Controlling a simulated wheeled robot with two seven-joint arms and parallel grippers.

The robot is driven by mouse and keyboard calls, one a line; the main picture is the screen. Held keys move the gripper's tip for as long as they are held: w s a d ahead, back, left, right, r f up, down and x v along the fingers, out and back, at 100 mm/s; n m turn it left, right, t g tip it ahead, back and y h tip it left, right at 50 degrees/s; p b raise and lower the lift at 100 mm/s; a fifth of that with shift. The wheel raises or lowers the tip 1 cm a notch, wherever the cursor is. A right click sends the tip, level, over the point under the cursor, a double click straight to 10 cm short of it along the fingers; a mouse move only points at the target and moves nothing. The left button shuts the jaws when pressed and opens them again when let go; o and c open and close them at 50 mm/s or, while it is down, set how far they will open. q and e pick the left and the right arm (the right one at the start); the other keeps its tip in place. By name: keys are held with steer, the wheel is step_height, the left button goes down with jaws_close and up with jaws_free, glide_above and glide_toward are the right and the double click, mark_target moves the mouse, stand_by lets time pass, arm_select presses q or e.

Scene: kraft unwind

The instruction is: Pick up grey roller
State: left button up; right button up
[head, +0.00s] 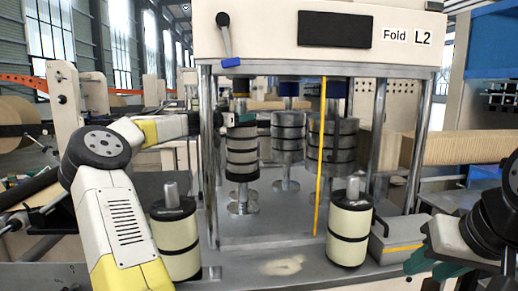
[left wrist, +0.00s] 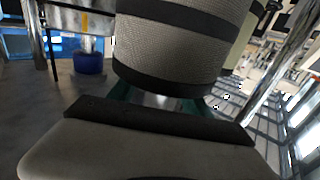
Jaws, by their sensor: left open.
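A grey roller (head: 242,158) with dark bands stands on a spindle inside the machine, behind its front left post. In the left wrist view a grey banded roller (left wrist: 185,45) fills the upper middle, very close. My left arm reaches in from the left behind the post.
Darker banded rollers (head: 288,133) stand farther right inside the machine. Cream rollers stand at the front left (head: 178,245) and front right (head: 349,224). A yellow upright bar (head: 321,155) and metal posts (head: 378,125) bound the opening. A grey box (head: 398,238) is at right.

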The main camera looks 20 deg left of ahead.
arm_select(q)
jaws_close()
stand_by(1.2)
steer(key=shift+r, duration=0.15)
